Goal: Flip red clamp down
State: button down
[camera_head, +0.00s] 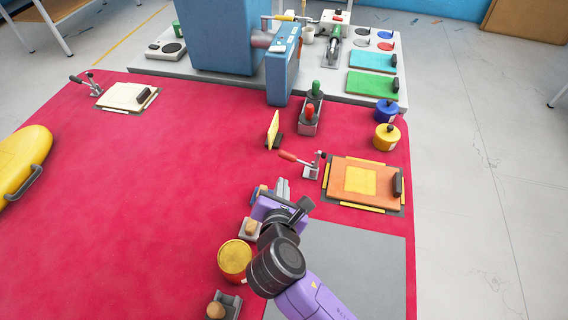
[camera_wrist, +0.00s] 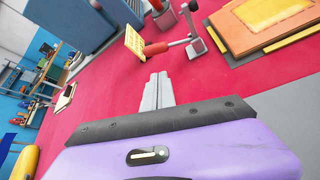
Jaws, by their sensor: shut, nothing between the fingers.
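The red-handled clamp (camera_head: 290,156) stands at the left edge of the orange board (camera_head: 366,197). Its red handle points left and lies close to level, and its metal body rises at the handle's right end. In the wrist view the red handle (camera_wrist: 156,48) is ahead of the fingertips, with the metal clamp body to its right. My gripper (camera_head: 282,186) is in front of the clamp, a short way from the handle and apart from it. In the wrist view my gripper's fingers (camera_wrist: 159,78) are together and empty.
A small yellow plate (camera_head: 272,130) stands upright behind the clamp. A box with red and green knobs (camera_head: 310,122) is beyond it. A yellow can (camera_head: 235,258) and small wooden-knobbed blocks sit near my arm. The red mat to the left is mostly clear.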

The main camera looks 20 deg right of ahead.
jog(key=shift+w+r, duration=0.1)
jog(key=shift+d, duration=0.1)
jog(key=x, duration=1)
jog(key=shift+r, duration=0.15)
dwell(0.4)
